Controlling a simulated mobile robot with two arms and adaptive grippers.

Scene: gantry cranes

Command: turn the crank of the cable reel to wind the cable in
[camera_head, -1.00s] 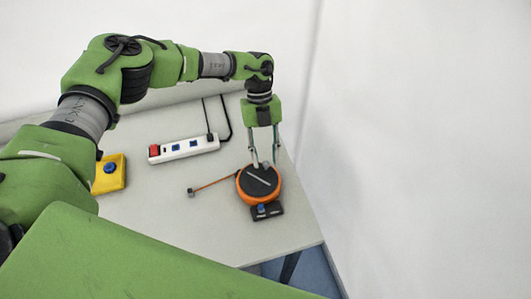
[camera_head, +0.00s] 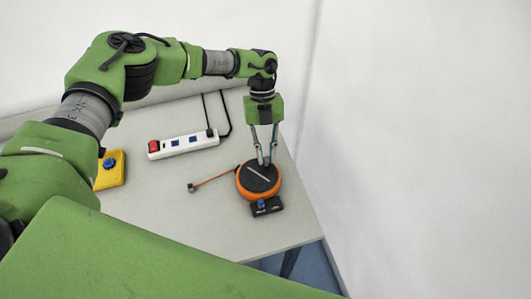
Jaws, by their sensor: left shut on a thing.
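The cable reel (camera_head: 258,184) is an orange drum with a dark top and a light bar across it, on a black base with a blue part (camera_head: 261,204) at the front. It sits near the right edge of the table. An orange cable (camera_head: 215,179) runs out to the left and ends in a small grey plug (camera_head: 192,188). My left gripper (camera_head: 265,162) points down at the reel's far side, with its fingers close together and shut on a part there. The crank's knob is hidden between the fingertips. My right gripper is not in view.
A white power strip (camera_head: 184,145) with a red switch lies left of the reel, its black cord running behind. A yellow box (camera_head: 110,170) with a blue knob stands farther left. The table (camera_head: 200,222) is bare in front. A white wall rises at the right.

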